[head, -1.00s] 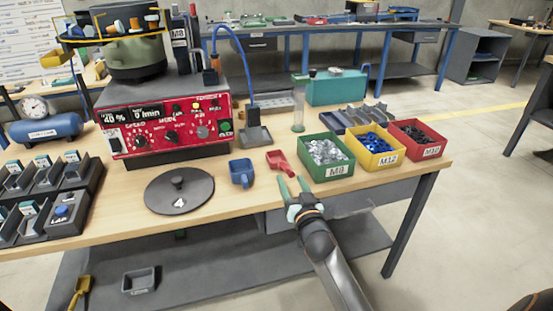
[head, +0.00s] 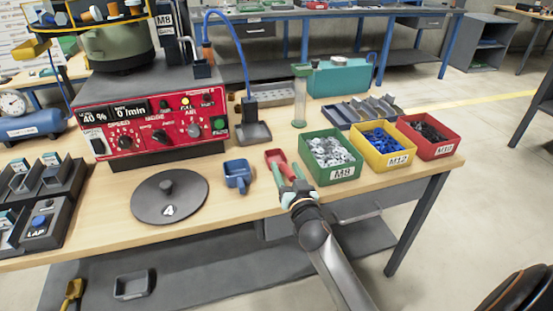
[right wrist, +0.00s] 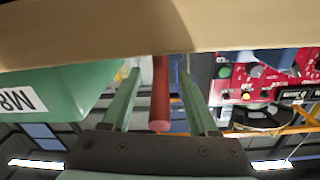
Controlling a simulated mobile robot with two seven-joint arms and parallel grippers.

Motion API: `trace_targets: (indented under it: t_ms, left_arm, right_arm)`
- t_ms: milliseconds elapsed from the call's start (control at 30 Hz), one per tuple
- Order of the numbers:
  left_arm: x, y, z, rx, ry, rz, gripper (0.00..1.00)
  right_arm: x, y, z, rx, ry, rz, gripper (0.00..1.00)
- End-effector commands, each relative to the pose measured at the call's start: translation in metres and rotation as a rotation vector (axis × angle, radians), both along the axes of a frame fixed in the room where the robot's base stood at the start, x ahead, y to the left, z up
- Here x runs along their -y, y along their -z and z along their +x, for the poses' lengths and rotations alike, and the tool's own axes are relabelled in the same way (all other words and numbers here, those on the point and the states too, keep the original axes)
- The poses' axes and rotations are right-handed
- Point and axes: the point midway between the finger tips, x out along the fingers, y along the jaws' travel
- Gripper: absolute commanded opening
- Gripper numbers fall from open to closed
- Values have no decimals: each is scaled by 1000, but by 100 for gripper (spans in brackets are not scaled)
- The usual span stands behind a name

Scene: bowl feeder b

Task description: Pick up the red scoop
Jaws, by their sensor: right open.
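The red scoop (head: 274,159) lies near the front edge of the table, between the blue scoop and the green M8 bin. My right gripper (head: 292,178) is at the scoop's handle end, at the table's front edge, with its green fingers apart. In the right wrist view the red handle of the scoop (right wrist: 160,95) stands between the two open fingers (right wrist: 157,92), with gaps on both sides. The scoop's bowl is hidden in that view. My left gripper is out of view.
The green M8 bin (head: 317,175) stands close to the right of my gripper. The blue scoop (head: 237,174) lies to its left, beside a round dark lid (head: 145,207). Yellow (head: 397,160) and red (head: 438,151) bins stand further right. The red control panel (head: 160,130) is behind.

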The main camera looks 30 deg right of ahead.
Motion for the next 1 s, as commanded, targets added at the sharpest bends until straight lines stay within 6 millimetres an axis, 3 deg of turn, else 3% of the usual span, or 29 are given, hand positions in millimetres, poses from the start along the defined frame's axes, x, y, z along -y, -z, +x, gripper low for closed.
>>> trace_targets:
  t_ms: [300,800,1000]
  left_arm:
    - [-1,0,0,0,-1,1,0]
    - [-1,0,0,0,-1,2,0]
    - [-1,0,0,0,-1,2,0]
  right_arm:
    - [-1,0,-1,0,1,0,59]
    - [0,0,-1,1,1,0,2]
    - [0,0,-1,1,1,0,0]
